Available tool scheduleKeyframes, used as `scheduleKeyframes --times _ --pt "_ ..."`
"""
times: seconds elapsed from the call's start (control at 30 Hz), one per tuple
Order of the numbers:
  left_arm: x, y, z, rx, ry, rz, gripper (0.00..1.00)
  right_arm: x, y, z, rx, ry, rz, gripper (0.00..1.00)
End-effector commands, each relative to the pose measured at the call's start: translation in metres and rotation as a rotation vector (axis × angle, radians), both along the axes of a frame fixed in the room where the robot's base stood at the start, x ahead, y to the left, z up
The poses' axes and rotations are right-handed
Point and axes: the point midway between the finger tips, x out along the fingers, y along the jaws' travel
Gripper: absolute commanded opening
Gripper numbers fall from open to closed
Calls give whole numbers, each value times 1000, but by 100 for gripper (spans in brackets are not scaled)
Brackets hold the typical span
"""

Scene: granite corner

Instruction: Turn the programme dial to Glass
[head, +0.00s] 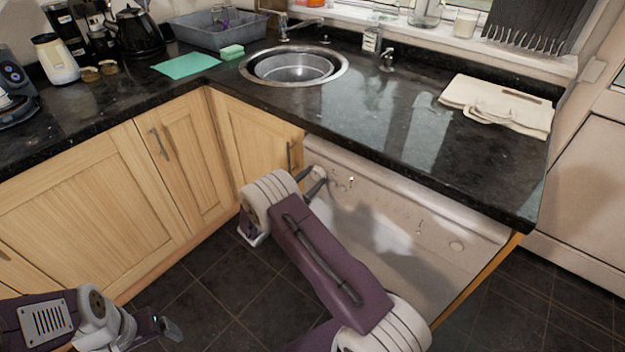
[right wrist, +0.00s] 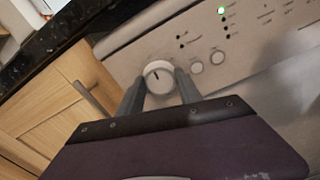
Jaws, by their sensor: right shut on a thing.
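The programme dial (right wrist: 159,75) is a round whitish knob with a dark pointer line, on the pale front panel (right wrist: 240,60) of a built-in appliance. In the right wrist view the line points up and slightly left. My right gripper (right wrist: 160,88) is shut on the dial, one finger on each side. In the head view the dial (head: 318,172) is small, at the panel's upper left, with the right gripper (head: 316,184) at it. The printed programme names are too small to read. A green light (right wrist: 221,11) is lit on the panel. My left gripper (head: 171,328) is low at the left, away from the panel.
The black worktop (head: 390,130) overhangs the panel. A wooden cupboard door with a handle (head: 289,156) adjoins the panel's left side. Two small round buttons (right wrist: 207,63) sit right of the dial. The dark tiled floor (head: 210,290) is clear.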

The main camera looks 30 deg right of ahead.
Motion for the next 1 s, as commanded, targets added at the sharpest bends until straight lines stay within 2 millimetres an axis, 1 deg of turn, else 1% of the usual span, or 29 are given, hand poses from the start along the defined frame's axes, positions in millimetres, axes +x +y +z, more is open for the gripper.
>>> scheduleKeyframes --times 0.17,0.7,1.0 --pt "0 0 -9 0 0 0 82 0 0 -2 47 -113 0 1" --pt "0 0 -46 0 0 0 82 0 0 -4 239 -577 0 1" --pt "0 0 -66 0 0 0 82 0 0 -4 320 -772 -1 1"
